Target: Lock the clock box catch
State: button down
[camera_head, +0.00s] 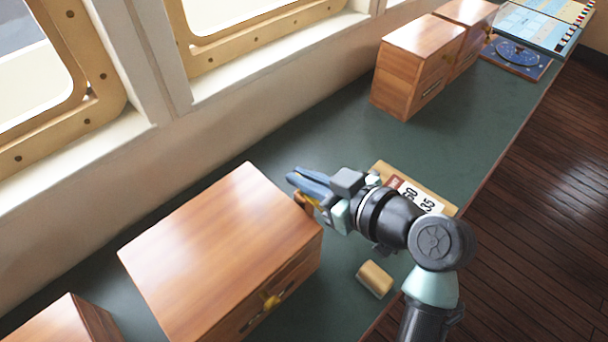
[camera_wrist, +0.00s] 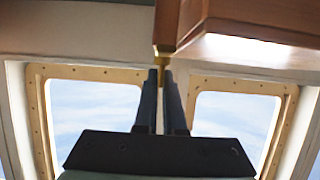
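A large wooden box (camera_head: 215,240) stands on the green counter at front left; I take it as the clock box. My gripper (camera_head: 293,186) is at its right side, near the top edge. A small brass piece (camera_head: 303,202), which looks like the catch, shows beside the fingers there. In the wrist view, the brass piece (camera_wrist: 162,60) hangs at a wooden edge. My fingertips (camera_wrist: 161,75) are close together, with its narrow end between them. The fingers hide part of the catch, so its exact position is unclear.
A brass fitting (camera_head: 273,299) sits on the box's front face. A small wooden block (camera_head: 375,279) lies right of the box, and a number card (camera_head: 420,197) lies behind my wrist. More wooden boxes (camera_head: 415,62) stand farther back. The counter (camera_head: 345,140) between is clear.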

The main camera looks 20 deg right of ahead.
jog(key=shift+m+h, duration=0.3)
jog(key=m+h+p, duration=0.1)
jog(key=m+h, duration=0.1)
jog(key=m+h+p, duration=0.1)
jog(key=m+h, duration=0.1)
jog(key=h, duration=0.1)
jog(key=shift+a+r+t+p, duration=0.15)
jog(key=shift+r+t+p, duration=0.05)
jog(key=shift+t+p, duration=0.15)
jog(key=m+h+p, duration=0.2)
jog(key=m+h, duration=0.1)
jog(key=shift+f+m+g+h+p, duration=0.1)
jog(key=shift+m+g+h+p, duration=0.25)
jog(key=shift+m+g+h, duration=0.6)
jog(key=m+g+h+b, duration=0.1)
jog(key=m+h, duration=0.1)
jog(key=m+g+h+b, duration=0.1)
jog(key=m+g+h, duration=0.1)
jog(key=shift+w+f+m+h, duration=0.15)
jog(key=shift+m+h, duration=0.2)
jog(key=shift+m+g+h+b, duration=1)
jog(key=shift+m+g+b, duration=0.15)
jog(key=shift+m+g, duration=0.6)
jog(key=shift+s+m+g, duration=0.2)
jog(key=shift+m+g, duration=0.05)
jog(key=shift+g, duration=0.1)
jog(key=c, duration=1)
grip_release()
